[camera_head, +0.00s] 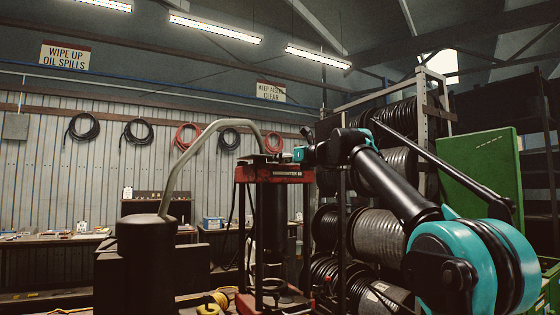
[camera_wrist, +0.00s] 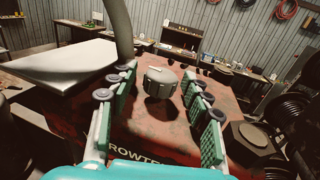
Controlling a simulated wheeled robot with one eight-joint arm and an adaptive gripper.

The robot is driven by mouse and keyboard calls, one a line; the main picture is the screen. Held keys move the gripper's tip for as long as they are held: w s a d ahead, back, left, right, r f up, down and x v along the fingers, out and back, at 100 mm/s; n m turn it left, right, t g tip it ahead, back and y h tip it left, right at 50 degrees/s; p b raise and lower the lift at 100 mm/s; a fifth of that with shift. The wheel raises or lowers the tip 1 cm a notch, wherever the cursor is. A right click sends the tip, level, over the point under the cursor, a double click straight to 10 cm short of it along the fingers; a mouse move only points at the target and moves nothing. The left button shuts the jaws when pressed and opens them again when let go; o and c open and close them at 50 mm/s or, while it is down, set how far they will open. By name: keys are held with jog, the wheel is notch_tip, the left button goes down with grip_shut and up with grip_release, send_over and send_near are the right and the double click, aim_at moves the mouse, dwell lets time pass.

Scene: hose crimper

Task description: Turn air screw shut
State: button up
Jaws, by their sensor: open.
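The air screw appears to be the grey, round, ridged knob (camera_wrist: 160,83) with a raised bar on its top, in the middle of the wrist view. It stands on the worn red top (camera_wrist: 150,128) of the crimper. My gripper (camera_wrist: 159,74) is open, with one green-padded finger on each side of the knob and visible gaps between. In the head view my gripper (camera_head: 303,153) is small and dark above the red crimper head (camera_head: 275,172). The knob cannot be made out there.
A thick grey bent pipe (camera_head: 186,150) rises from a dark cylinder (camera_head: 147,262) left of the crimper. It also passes close to my left finger in the wrist view (camera_wrist: 118,28). Hose reels (camera_head: 378,235) on a rack stand behind my arm. Benches line the back wall.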

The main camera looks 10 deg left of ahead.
jog(key=shift+w, duration=0.1)
jog(key=shift+c, duration=0.6)
grip_shut()
jog(key=shift+n+g+y, duration=0.7)
jog(key=shift+n+g, duration=0.1)
jog(key=shift+g, duration=0.2)
jog(key=shift+o, duration=0.6)
grip_release()
jog(key=v, duration=1.2)
jog(key=shift+d+f, duration=0.1)
